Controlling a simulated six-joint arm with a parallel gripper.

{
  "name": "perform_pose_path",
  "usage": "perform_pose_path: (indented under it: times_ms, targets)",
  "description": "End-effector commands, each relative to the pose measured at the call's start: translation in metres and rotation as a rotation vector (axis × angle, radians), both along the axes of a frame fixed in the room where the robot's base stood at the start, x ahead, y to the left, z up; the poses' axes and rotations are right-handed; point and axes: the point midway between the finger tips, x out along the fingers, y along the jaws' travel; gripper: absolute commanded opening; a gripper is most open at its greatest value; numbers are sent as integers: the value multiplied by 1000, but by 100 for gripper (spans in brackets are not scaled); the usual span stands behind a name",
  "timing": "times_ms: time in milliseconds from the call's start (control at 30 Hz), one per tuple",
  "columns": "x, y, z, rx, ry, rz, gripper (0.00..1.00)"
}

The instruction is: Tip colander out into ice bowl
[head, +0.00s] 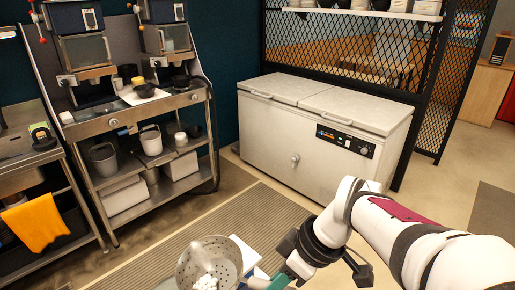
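The colander (230,267) is a grey, perforated metal bowl at the bottom of the head view, cut off by the lower edge. Its open mouth faces the camera, and a pale tapering shape and small white pieces (206,283) show inside it. My gripper (277,281) is at its right, with green parts meeting the colander's short handle; it looks shut on that handle, though the fingertips are partly cut off. I cannot make out the ice bowl in this view.
A white flat-topped object (244,252) shows partly behind the colander. A white chest freezer (290,145) stands at the back. A steel shelf unit (150,118) with machines, cups and buckets is at left. The ribbed floor mat (200,222) looks clear.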

Motion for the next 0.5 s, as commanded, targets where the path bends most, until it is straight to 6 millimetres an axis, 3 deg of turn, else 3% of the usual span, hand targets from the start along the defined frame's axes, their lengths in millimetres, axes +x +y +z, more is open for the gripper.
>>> perform_pose_path:
  times_ms: [100,300,500]
  targets:
    - [13,-3,-23,84,167,83,0]
    - [36,-12,-29,148,277,58,0]
    - [37,-13,-40,152,285,55,0]
